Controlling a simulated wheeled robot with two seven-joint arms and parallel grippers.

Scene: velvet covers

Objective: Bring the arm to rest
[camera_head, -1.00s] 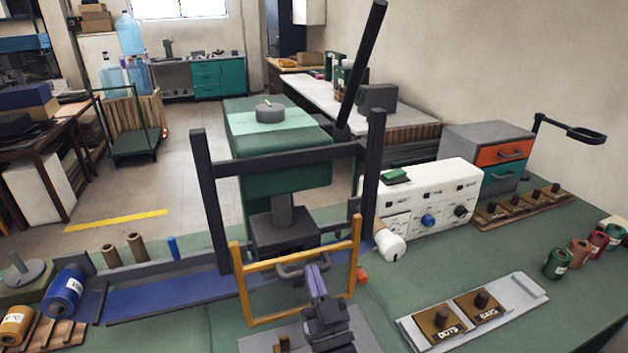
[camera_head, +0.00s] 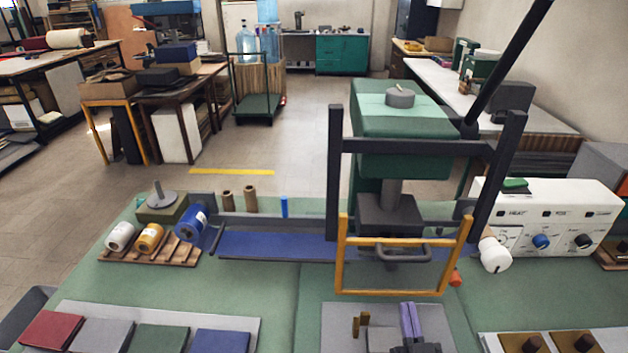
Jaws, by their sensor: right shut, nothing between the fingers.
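My right gripper (camera_head: 410,318) shows at the bottom, right of the middle, with its purple fingers together and nothing between them. It is over the grey plate (camera_head: 340,318) in front of the press. The green press (camera_head: 400,150) stands behind it, with a dark upright frame, a yellow guard frame (camera_head: 390,293) and a long black lever (camera_head: 508,65). The gripper is apart from the grey handle (camera_head: 385,258) of the press. Most of my right arm is cut off by the bottom edge. My left gripper is not in view.
A rack (camera_head: 150,257) with rolls stands at the left of the green bench. Several coloured covers, one red (camera_head: 52,331), lie at the front left. The white control box (camera_head: 565,215) is at the right. Bare green bench top (camera_head: 260,290) lies left of the press.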

